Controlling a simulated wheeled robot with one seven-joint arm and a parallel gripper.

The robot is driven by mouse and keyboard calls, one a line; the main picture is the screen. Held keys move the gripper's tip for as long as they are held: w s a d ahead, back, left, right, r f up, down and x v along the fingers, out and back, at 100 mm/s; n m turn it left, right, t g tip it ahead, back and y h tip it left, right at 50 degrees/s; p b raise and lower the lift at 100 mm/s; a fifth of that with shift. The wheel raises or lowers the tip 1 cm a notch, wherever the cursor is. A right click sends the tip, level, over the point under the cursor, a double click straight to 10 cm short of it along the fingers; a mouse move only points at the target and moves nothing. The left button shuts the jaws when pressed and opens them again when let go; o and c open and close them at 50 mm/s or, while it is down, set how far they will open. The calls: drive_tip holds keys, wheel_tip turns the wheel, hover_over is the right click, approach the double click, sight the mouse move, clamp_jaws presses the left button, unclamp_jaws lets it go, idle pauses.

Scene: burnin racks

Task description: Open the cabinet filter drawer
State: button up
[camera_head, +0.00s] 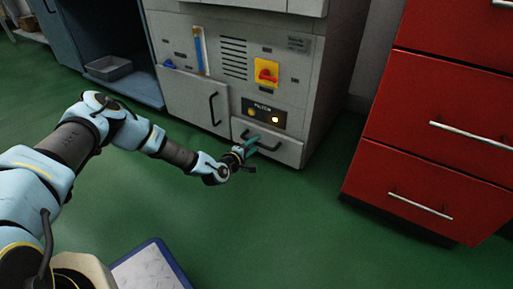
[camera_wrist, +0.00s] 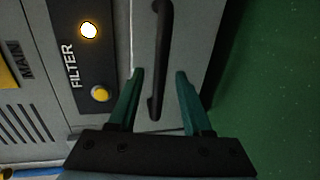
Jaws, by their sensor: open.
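The filter drawer (camera_head: 287,148) is a pale grey front at the bottom right of the grey cabinet (camera_head: 185,92), under a black panel. In the wrist view the drawer front (camera_wrist: 186,50) carries a dark bar handle (camera_wrist: 163,50). The drawer looks closed. My gripper (camera_head: 257,143) is at the drawer front, by the left part of the handle. In the wrist view my gripper (camera_wrist: 160,73) is open, with its green fingers on either side of the handle's lower end. I see no finger pressed on the handle; exact contact cannot be told.
A red and yellow switch (camera_head: 266,73) sits above, and a taller door handle (camera_head: 214,108) is to the left. A red drawer unit (camera_head: 430,150) stands at right. Green floor in front of the cabinet is clear.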

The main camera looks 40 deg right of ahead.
drive_tip(key=shift+x, duration=0.95)
drive_tip(key=shift+c, duration=0.2)
clamp_jaws()
idle(0.6)
